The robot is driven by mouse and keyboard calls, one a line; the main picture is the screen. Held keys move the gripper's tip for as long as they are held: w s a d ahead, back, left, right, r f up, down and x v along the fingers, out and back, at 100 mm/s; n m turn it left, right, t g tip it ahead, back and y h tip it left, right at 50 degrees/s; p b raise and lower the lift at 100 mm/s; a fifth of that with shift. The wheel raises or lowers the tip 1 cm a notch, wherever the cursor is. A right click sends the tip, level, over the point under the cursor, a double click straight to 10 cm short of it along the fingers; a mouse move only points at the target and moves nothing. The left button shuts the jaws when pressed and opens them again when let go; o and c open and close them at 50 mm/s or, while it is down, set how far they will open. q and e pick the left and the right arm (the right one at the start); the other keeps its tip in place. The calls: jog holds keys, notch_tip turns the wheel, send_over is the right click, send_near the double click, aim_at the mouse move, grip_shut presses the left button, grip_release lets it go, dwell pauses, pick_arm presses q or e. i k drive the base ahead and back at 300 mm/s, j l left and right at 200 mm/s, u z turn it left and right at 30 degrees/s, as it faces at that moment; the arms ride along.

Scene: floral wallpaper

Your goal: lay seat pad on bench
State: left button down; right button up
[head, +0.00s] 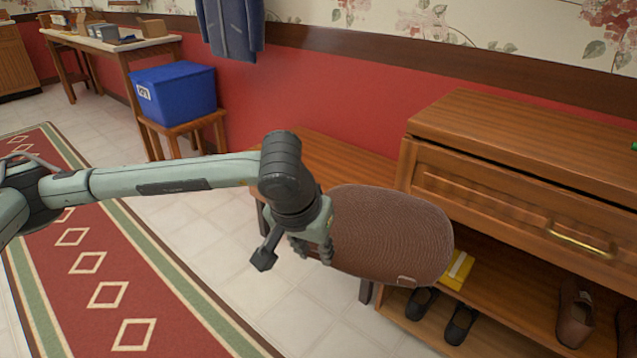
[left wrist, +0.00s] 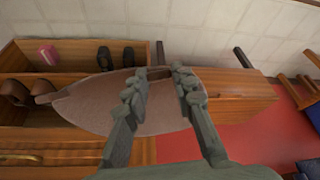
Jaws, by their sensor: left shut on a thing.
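The brown, ribbed, rounded seat pad (head: 392,236) hangs tilted in the middle of the head view, with a small pale tag on its lower edge. My left gripper (head: 318,238) is shut on its left edge. In the left wrist view the pad (left wrist: 95,104) reaches left from between the two fingers of my gripper (left wrist: 163,82). The wooden bench (head: 325,153) stands against the red wall behind the pad, which hides part of its top. In the left wrist view the bench (left wrist: 238,90) shows to the right of the fingers. My right gripper is not in view.
A wooden cabinet (head: 530,140) with a drawer stands right of the bench, close to the pad. A blue bin (head: 175,92) rests on a stool at left. A jacket (head: 230,28) hangs above.

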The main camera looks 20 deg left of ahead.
aim_at(329, 162)
jog(key=i+j+u, duration=0.15)
jog(key=u, duration=0.3)
jog(key=i+j+u, duration=0.15)
jog(key=u, duration=0.25)
jog(key=i+j+u, duration=0.1)
jog(key=i+u, duration=0.4)
jog(key=i, duration=0.65)
